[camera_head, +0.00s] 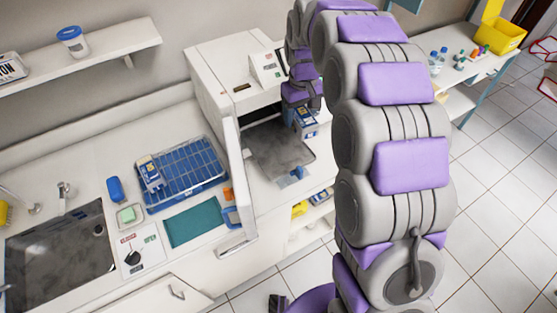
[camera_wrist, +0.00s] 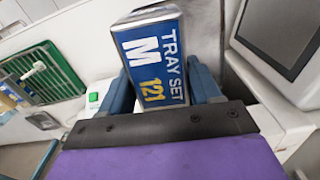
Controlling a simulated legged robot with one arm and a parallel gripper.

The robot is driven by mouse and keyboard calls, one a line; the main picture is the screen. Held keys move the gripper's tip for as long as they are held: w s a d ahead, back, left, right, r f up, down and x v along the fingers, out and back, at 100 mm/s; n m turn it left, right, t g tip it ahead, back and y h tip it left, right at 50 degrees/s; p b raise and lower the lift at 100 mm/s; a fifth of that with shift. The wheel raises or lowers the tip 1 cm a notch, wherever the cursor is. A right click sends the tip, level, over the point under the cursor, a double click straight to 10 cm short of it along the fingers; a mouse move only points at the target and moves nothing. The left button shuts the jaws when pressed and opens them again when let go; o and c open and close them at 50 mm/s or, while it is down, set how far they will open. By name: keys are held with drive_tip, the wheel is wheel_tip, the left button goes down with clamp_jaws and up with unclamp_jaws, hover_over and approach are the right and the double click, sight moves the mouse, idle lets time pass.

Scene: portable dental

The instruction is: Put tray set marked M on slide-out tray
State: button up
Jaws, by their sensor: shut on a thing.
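The tray set marked M (camera_wrist: 152,65) is a blue and white box with "TRAY SET M 121" on its face. It stands between the blue fingers of my gripper (camera_wrist: 160,92), which is shut on it. In the head view the box (camera_head: 307,124) shows small beside my gripper (camera_head: 299,116), partly hidden by the arm. It is at the right back part of the dark slide-out tray (camera_head: 272,152), which extends from the white machine. I cannot tell whether the box touches the tray.
The machine's white door (camera_head: 237,175) stands open left of the tray. A blue rack (camera_head: 190,175) holds another blue and white box (camera_head: 150,174). A sink (camera_head: 60,258) and green mat (camera_head: 193,222) are on the counter. A shelf below holds a yellow item (camera_head: 299,208).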

drive_tip(key=f+b, duration=0.1)
drive_tip(key=w+a+f, duration=0.1)
drive_tip(key=shift+w+f+n+b, duration=0.2)
drive_tip(key=shift+f+n+b, duration=0.2)
drive_tip(key=shift+a+f+b, duration=0.15)
drive_tip(key=shift+f+b, duration=0.3)
drive_tip(key=shift+f, duration=0.15)
drive_tip(key=b, duration=0.1)
hover_over(291, 149)
drive_tip(key=f, duration=0.5)
drive_tip(key=shift+a+f, duration=0.25)
drive_tip(key=shift+a, duration=0.05)
drive_tip(key=shift+w+d+f+b, duration=0.1)
drive_tip(key=shift+d+f+b, duration=0.1)
drive_tip(key=shift+f, duration=0.45)
drive_tip(key=shift+s+d+f+b, duration=0.1)
drive_tip(key=shift+f+b, duration=0.15)
drive_tip(key=shift+f, duration=0.4)
drive_tip(key=shift+w+d+f+b, duration=0.1)
drive_tip(key=shift+f+b, duration=0.1)
drive_tip(key=shift+f, duration=0.45)
drive_tip(key=shift+a, duration=0.1)
drive_tip(key=shift+a, duration=0.1)
drive_tip(key=o, duration=0.9)
drive_tip(key=shift+o, duration=0.3)
